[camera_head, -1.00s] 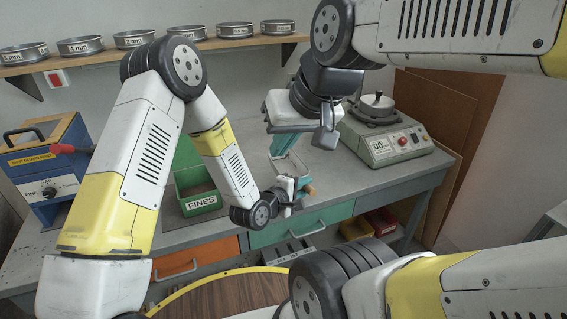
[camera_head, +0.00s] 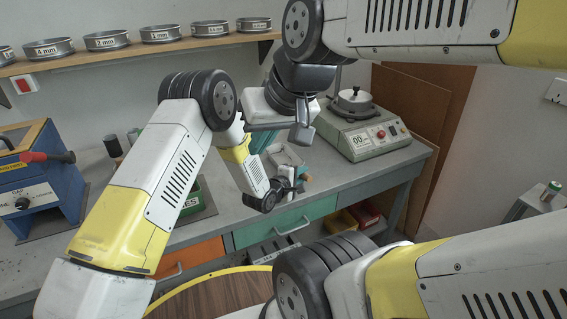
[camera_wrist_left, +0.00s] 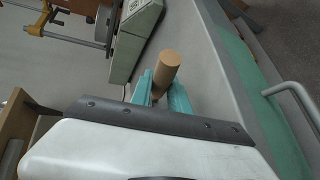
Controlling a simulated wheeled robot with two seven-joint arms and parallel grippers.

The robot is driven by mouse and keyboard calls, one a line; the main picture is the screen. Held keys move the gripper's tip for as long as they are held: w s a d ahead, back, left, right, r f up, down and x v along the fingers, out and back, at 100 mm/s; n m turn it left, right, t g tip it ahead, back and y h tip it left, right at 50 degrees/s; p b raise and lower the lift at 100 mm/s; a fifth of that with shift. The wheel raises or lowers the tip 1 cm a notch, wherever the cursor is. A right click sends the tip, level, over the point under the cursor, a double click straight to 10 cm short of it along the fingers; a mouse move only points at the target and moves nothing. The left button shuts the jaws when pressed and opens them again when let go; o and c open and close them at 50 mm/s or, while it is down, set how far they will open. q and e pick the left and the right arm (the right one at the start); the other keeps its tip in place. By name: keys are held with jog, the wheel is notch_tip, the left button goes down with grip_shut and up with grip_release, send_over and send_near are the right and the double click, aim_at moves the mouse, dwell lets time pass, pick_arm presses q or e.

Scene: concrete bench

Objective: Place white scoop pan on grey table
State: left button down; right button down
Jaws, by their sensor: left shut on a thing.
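The white scoop pan (camera_head: 287,154) is partly hidden behind the grippers, low over the grey bench (camera_head: 345,180); I cannot tell whether it touches it. My left gripper (camera_head: 300,177) is at the pan's near end. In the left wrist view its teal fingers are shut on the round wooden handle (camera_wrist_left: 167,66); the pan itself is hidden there. My right gripper (camera_head: 262,142) is above and left of the pan, its fingers mostly hidden. A small grey table (camera_head: 530,207) stands at the right edge.
A small jar (camera_head: 550,191) is on the small table. Sieves line the shelf above.

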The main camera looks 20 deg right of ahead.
pick_arm(q)
jog(key=c, duration=1.3)
grip_release()
jog(key=shift+o, duration=0.2)
